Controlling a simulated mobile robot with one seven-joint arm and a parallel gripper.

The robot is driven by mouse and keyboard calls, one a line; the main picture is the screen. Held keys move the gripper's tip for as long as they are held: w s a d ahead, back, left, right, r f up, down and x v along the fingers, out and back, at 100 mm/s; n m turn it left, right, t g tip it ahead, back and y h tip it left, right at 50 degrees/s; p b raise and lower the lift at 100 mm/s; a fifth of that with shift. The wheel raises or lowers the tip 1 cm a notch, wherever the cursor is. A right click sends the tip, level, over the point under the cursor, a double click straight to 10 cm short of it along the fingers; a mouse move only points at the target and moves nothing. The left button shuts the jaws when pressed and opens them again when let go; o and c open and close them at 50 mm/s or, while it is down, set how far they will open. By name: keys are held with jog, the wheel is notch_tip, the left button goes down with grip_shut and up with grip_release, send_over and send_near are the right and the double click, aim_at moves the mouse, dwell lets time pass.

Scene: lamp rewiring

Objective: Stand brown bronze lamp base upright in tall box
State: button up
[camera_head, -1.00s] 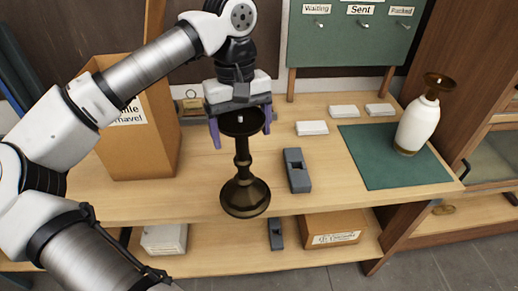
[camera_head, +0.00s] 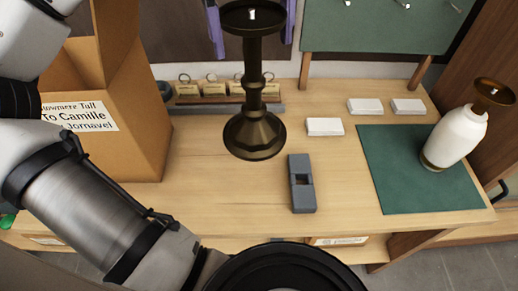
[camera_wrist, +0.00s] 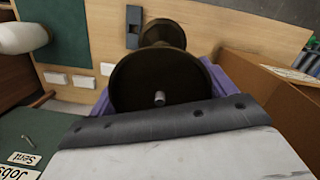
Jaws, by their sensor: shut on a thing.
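The brown bronze lamp base (camera_head: 254,88) hangs upright in the head view, with a round foot, a turned stem and a wide dish on top. My gripper (camera_head: 252,30) is shut on it at the dish; only the purple fingers show at the top edge. In the wrist view the dish (camera_wrist: 150,80) lies between the purple fingers, with its foot partly hidden behind it. The tall cardboard box (camera_head: 150,125) stands open at the left of the bench, with a "To Camille" label, and also shows at the right of the wrist view (camera_wrist: 265,95).
A grey block-like tool (camera_head: 301,195) lies on the bench in front of the lamp base. A white lamp (camera_head: 455,137) stands on a green mat (camera_head: 400,190) at the right. White cards (camera_head: 325,127) and a row of ringed tags (camera_head: 215,88) lie behind.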

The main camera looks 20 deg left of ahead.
aim_at(255, 106)
jog(key=shift+r, duration=0.2)
notch_tip(255, 106, down, 15)
jog(key=b, duration=0.7)
jog(key=shift+f+b, duration=1.65)
jog(key=shift+f, duration=0.85)
jog(key=shift+f, duration=0.15)
jog(key=o, duration=1.9)
jog(key=shift+o, duration=0.2)
